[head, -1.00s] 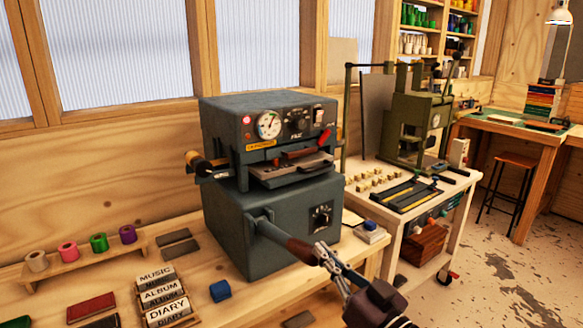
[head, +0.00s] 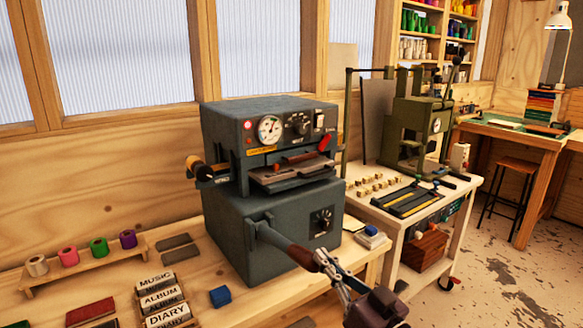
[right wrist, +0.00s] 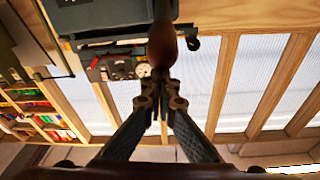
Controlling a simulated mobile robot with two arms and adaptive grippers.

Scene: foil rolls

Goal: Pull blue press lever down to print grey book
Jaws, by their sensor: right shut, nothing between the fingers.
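The blue-grey press (head: 268,190) stands on the wooden bench in the head view. Its lever (head: 270,236) slants down from the press front to a brown handle (head: 302,256). A dark grey flat piece (head: 292,177) lies in the press opening; I cannot tell whether it is the grey book. My right gripper (head: 323,262) is shut at the handle's lower end, with nothing held. The right wrist view shows its closed fingertips (right wrist: 160,90) close to the brown handle (right wrist: 162,45); contact is unclear. My left gripper is not in view.
A blue block (head: 220,296), title blocks (head: 163,300) and foil rolls (head: 98,247) are on the bench left of the press. An olive press (head: 418,125) stands on a cart at right.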

